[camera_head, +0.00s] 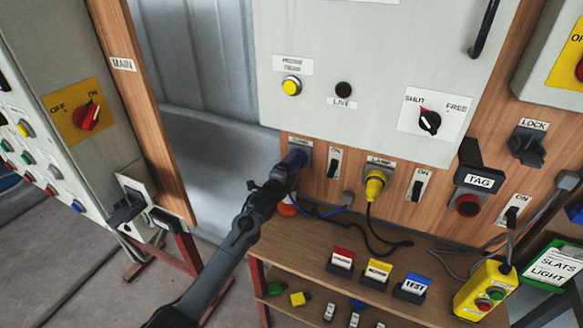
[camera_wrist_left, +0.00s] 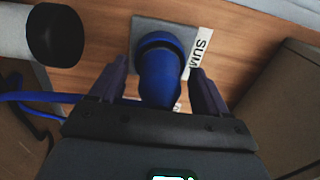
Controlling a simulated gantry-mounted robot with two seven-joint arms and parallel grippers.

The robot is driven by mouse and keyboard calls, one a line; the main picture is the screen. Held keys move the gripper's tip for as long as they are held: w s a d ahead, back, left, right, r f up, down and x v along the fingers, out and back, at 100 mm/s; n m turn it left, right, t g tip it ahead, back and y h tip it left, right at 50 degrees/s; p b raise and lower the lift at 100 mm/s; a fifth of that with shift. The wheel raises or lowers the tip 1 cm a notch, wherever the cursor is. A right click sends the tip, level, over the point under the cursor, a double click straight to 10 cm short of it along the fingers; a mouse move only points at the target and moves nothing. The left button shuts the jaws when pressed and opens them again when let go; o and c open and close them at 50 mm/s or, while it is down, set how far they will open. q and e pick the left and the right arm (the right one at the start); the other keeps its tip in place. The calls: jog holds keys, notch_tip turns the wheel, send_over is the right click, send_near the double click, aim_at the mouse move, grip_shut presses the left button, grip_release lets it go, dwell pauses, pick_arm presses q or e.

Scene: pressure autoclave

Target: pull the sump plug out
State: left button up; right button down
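The blue sump plug (camera_head: 295,159) sits in its socket at the lower left of the wooden panel. Its cord shows blue below it. My left gripper (camera_head: 283,172) reaches the plug from the lower left. In the left wrist view, the blue plug (camera_wrist_left: 160,80) stands between the two fingers of my left gripper (camera_wrist_left: 158,88), which are spread to either side of it. A gap shows on the left side; on the right the finger is very close, and contact is unclear. A label starting "SUM" (camera_wrist_left: 201,50) is beside the socket. My right gripper is not in view.
A switch (camera_head: 334,163) and the yellow lamp plug (camera_head: 375,185) are right of the blue plug. A wooden shelf (camera_head: 300,246) below carries red, yellow and blue labelled blocks. A dark-ended pale cylinder (camera_wrist_left: 52,35) is at the upper left of the wrist view.

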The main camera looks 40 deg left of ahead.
pick_arm(q)
grip_shut()
jog(key=shift+r, duration=0.1)
dwell(0.3)
jog(key=shift+s, duration=0.2)
